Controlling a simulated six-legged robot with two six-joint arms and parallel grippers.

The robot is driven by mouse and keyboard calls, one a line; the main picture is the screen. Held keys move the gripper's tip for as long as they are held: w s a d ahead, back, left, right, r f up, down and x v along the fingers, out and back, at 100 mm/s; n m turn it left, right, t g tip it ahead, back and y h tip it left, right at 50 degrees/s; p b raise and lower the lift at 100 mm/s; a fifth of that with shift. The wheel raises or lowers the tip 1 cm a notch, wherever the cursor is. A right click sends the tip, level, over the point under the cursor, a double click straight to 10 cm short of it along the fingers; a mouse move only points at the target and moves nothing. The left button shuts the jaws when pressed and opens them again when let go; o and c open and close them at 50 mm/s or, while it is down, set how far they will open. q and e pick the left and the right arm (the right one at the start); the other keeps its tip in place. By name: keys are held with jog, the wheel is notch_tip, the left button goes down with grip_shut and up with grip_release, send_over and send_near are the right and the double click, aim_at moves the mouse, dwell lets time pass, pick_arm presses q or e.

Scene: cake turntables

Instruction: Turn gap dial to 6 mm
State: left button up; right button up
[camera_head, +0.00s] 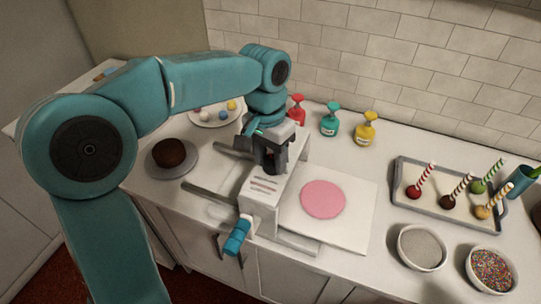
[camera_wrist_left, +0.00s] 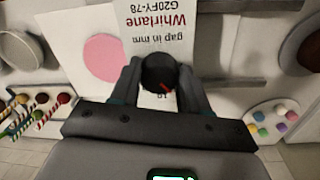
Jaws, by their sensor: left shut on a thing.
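The sheeter (camera_head: 262,190), a pale box with printed lettering, stands on the counter. In the left wrist view its printed panel (camera_wrist_left: 168,22) shows upside down, with "gap in mm" beside the dial. The gap dial (camera_wrist_left: 158,68) is a round black knob with a red pointer mark near its lower edge in that view. Part of a printed number shows just beyond the mark, but I cannot read the setting surely. My left gripper (camera_wrist_left: 160,80) is shut on the dial, one finger on each side. In the head view the left gripper (camera_head: 269,158) reaches down onto the sheeter's top. My right gripper is not in view.
A teal crank handle (camera_head: 237,236) sticks out at the sheeter's front. A pink disc (camera_head: 323,199) lies on a white board to its right. A brown cake (camera_head: 169,152) stands left on a turntable. Several bottles, bowls (camera_head: 421,247) and a tray of cake pops surround the area.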

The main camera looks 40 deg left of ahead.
aim_at(266, 158)
pick_arm(q)
jog(key=shift+r+n, duration=0.1)
jog(key=shift+n, duration=0.3)
jog(key=o, duration=1.1)
jog(key=shift+c, duration=0.2)
notch_tip(266, 158, up, 16)
jog(key=a+p, duration=0.1)
jog(key=p, duration=0.1)
jog(key=shift+r, duration=0.1)
